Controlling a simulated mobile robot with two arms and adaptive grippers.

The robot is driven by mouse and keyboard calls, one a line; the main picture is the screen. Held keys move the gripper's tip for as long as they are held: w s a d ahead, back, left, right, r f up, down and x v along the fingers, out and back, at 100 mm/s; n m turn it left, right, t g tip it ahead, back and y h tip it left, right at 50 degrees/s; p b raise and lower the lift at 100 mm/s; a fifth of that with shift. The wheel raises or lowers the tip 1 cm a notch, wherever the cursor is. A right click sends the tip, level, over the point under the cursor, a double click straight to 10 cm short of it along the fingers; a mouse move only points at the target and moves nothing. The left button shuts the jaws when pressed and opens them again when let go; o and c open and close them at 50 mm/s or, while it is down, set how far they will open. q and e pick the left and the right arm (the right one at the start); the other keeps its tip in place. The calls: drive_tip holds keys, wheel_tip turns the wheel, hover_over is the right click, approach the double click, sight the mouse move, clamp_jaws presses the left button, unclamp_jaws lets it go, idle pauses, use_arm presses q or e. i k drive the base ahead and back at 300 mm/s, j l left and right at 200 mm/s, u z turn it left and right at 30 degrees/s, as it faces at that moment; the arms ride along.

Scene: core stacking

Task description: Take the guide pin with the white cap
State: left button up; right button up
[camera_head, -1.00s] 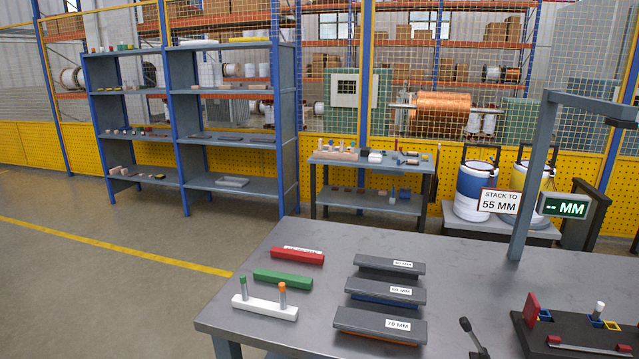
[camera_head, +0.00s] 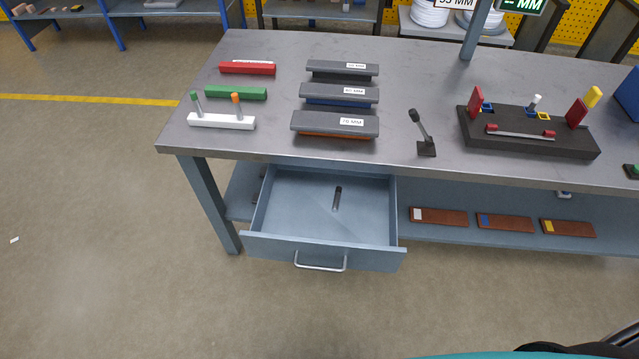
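The guide pin with the white cap (camera_head: 536,100) stands on the dark stacking fixture (camera_head: 560,142) at the right of the table. Its lower part is partly hidden by the fixture. Neither of my grippers is in view.
An open drawer (camera_head: 272,247) juts out below the table front and holds a small dark rod (camera_head: 337,198). Grey laminated bars (camera_head: 335,124), a red bar (camera_head: 247,68), a green bar (camera_head: 236,93) and a black lever (camera_head: 422,135) occupy the table (camera_head: 410,60).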

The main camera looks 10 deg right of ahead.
sight(536, 98)
drive_tip(key=i+l+z, duration=0.1)
drive_tip(key=l+z, duration=0.15)
drive_tip(key=l, duration=0.2)
drive_tip(key=i+l+z, duration=0.1)
drive_tip(key=l+z, duration=0.15)
drive_tip(key=l, duration=0.15)
drive_tip(key=i+l+z, duration=0.15)
drive_tip(key=l+z, duration=0.15)
drive_tip(key=i+l+z, duration=0.25)
drive_tip(key=l, duration=0.25)
drive_tip(key=k, duration=0.05)
